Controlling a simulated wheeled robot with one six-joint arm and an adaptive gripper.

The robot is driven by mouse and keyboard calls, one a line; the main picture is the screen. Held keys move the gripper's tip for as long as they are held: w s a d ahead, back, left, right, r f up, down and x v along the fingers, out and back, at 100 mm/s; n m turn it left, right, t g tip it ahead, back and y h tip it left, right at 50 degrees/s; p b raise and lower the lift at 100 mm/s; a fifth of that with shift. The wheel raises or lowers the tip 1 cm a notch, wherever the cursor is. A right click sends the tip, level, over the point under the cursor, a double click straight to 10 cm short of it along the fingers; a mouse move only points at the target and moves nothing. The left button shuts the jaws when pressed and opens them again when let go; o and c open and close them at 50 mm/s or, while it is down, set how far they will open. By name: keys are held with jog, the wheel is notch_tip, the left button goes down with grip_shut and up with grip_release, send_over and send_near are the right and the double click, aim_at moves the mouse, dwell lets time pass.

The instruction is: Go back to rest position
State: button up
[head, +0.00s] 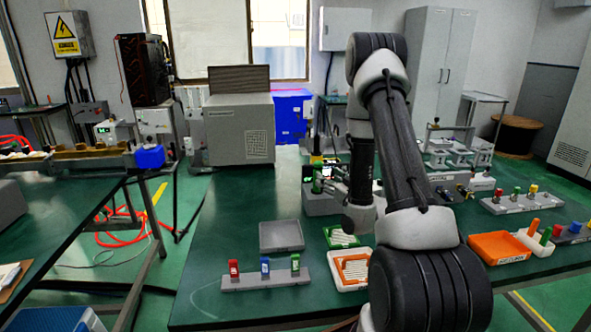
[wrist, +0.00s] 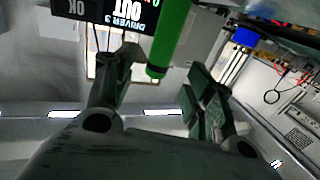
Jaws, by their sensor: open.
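My gripper (wrist: 160,85) is open in the wrist view, with one finger on each side and a gap between them. A green cylinder (wrist: 172,38) reaches down from the top edge towards this gap, and I see no finger closed on it. Behind it is a black display (wrist: 110,14) with upside-down text reading "DRIVER 3" and "OUT". In the head view my gripper (head: 333,181) is beside a grey device (head: 320,203) on the green table, where a small green piece (head: 317,180) shows. My arm hides part of that area.
The green table (head: 225,215) carries a rack (head: 265,281) with red, blue and green pieces, a grey tray (head: 281,236), an orange-and-white tray (head: 350,285) and an orange bin (head: 497,247). Another rack (head: 515,203) stands right. A large grey box (head: 238,128) stands behind.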

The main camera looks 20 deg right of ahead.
jog(key=s+a+r+g+h, duration=0.1)
jog(key=s+a+r+g, duration=0.15)
jog(key=r, duration=0.35)
jog(key=s+a+r+g+h, duration=0.1)
jog(key=s+r+g, duration=0.25)
jog(key=r, duration=0.35)
jog(key=s+a+r+g, duration=0.1)
jog(key=s+a+g, duration=0.1)
jog(key=s, duration=0.7)
jog(key=s+a+r+g, duration=0.2)
jog(key=s+g, duration=0.1)
jog(key=s, duration=0.5)
jog(key=s+a+r+g+y, duration=0.1)
jog(key=s+a+r+g, duration=0.1)
jog(key=s, duration=0.7)
jog(key=shift+s+a+r+m+g, duration=0.2)
jog(key=shift+s+a+m+g, duration=0.1)
jog(key=shift+a, duration=0.15)
